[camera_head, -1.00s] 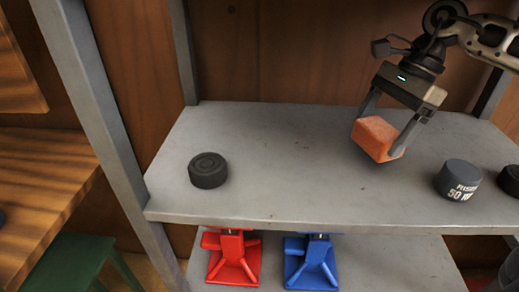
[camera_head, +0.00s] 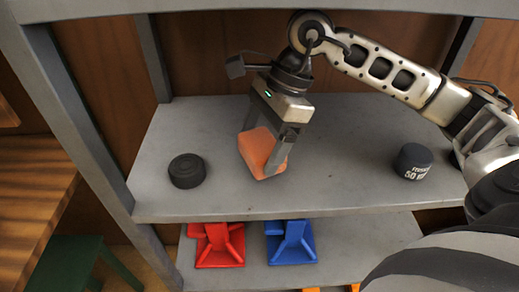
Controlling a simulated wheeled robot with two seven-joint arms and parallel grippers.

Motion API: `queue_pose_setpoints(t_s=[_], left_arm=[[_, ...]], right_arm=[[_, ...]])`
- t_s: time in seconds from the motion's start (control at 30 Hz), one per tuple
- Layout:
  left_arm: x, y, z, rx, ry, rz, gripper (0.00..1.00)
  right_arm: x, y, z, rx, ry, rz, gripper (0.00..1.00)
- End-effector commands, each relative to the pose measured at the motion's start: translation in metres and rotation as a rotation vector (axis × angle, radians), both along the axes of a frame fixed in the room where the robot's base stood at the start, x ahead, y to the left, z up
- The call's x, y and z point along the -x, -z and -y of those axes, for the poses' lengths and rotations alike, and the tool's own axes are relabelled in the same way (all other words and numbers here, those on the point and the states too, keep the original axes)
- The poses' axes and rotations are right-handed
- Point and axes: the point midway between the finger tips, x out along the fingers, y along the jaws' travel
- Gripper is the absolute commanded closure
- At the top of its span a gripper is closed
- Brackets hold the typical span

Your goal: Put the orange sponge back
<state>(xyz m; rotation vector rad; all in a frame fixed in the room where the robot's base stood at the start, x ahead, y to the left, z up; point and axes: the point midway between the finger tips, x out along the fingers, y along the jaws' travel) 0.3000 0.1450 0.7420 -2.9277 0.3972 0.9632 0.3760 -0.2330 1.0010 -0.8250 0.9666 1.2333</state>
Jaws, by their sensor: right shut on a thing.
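The orange sponge (camera_head: 256,150) is a block held tilted between the fingers of my right gripper (camera_head: 262,148). The gripper points down over the middle of the grey upper shelf (camera_head: 330,130) and is shut on the sponge. The sponge's lower end looks close to the shelf top; I cannot tell whether it touches. My left gripper is not in view.
A black round puck (camera_head: 187,171) lies on the shelf left of the sponge. A dark cylinder with white lettering (camera_head: 413,162) stands at the right. Red (camera_head: 219,245) and blue (camera_head: 290,243) jack stands are on the lower shelf. A green stool (camera_head: 75,265) stands lower left.

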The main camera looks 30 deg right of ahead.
Motion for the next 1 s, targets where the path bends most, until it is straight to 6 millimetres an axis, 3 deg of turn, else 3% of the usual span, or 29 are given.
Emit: queue_pose_setpoints(t_s=[0.23,0.47,0.5,0.57,0.83,1.0], left_arm=[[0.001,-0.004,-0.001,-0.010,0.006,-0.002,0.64],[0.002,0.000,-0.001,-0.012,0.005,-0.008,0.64],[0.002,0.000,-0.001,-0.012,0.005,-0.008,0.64],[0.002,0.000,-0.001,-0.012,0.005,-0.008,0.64],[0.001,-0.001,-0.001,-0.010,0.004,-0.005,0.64],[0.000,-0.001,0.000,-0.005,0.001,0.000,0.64]], right_arm=[[0.000,0.032,-0.003,0.000,-0.002,-0.004,0.37],[0.000,0.036,-0.003,-0.001,-0.001,0.000,0.37],[0.000,0.036,-0.003,-0.001,-0.001,0.000,0.13],[0.000,0.036,-0.003,-0.001,-0.001,0.000,0.00],[0.000,0.033,-0.002,0.000,-0.001,0.000,0.00],[0.000,0.013,0.007,0.001,0.001,0.005,0.00]])
